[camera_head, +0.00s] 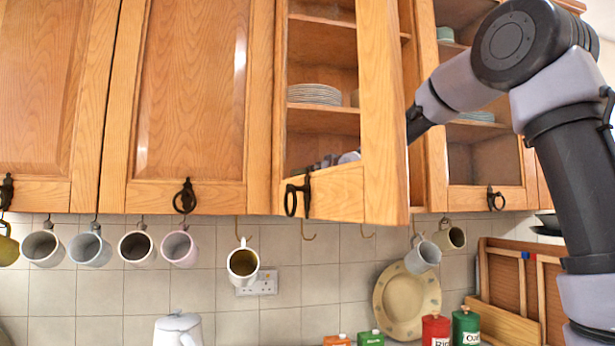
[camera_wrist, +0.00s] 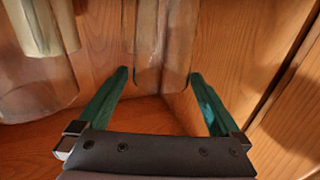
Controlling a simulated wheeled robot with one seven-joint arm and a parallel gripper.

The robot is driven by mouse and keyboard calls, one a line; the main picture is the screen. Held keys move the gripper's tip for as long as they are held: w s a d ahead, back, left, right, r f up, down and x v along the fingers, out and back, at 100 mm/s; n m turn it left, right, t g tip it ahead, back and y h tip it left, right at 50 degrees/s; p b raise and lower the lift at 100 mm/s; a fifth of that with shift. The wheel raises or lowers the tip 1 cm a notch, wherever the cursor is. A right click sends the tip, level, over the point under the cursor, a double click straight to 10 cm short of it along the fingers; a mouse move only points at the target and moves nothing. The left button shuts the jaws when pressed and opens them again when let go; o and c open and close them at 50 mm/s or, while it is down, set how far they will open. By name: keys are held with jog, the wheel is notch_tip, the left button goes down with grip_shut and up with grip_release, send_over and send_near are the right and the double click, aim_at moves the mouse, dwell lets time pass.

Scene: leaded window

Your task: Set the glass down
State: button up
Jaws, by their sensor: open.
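In the wrist view a clear glass (camera_wrist: 163,60) is between the tips of my open gripper (camera_wrist: 160,80). In the head view my gripper (camera_head: 335,160) is inside the middle cabinet, mostly hidden behind the door frame. The glass cannot be made out there.
A second clear glass vessel (camera_wrist: 40,80) stands close on the left in the wrist view. A wooden panel (camera_wrist: 245,60) is on the right. In the head view the cabinet door (camera_head: 383,120) stands open beside my arm. Plates (camera_head: 315,94) sit on the shelf above. Mugs (camera_head: 243,264) hang below.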

jog(key=s+d+f+m+h, duration=0.3)
jog(key=s+d, duration=0.3)
jog(key=d, duration=0.3)
jog(key=s+d+f+m+g+h, duration=0.1)
jog(key=s+d+f+m+h, duration=0.25)
jog(key=s+d, duration=0.4)
jog(key=s+d+f+m+h, duration=0.2)
jog(key=s+d+m+h, duration=0.15)
jog(key=d, duration=0.65)
jog(key=s+f+m+g, duration=0.1)
jog(key=s+f+g, duration=0.2)
jog(key=s+f, duration=0.3)
jog(key=s+d+f+m+g, duration=0.1)
jog(key=s+f+g, duration=0.2)
jog(key=s, duration=0.9)
notch_tip(320, 180, down, 3)
jog(key=shift+d+r+y, duration=0.1)
jog(key=shift+d+y, duration=0.2)
jog(key=shift+y, duration=0.1)
